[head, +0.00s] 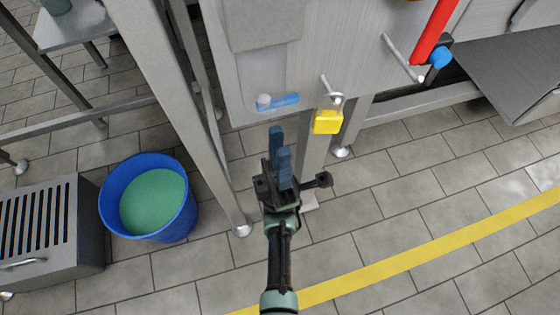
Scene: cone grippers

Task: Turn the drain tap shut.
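A small blue lever (284,101) with a pale round hub at its left end sits low on the grey metal panel, and looks like the drain tap. The lever lies roughly level in the picture, pointing right. My gripper (280,140) is just below it in the picture, its two blue fingers pointing up toward the panel. The fingers are apart with nothing between them, and a gap shows between the fingertips and the lever. The tap's outlet is not visible.
A yellow padlock (327,121) hangs close to the right of the lever. A red handle (433,30) and a blue knob (440,57) are further right. A blue bucket (111,205) with green contents stands at left, beside a slotted metal box (40,222). Tiled floor at lower right is clear.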

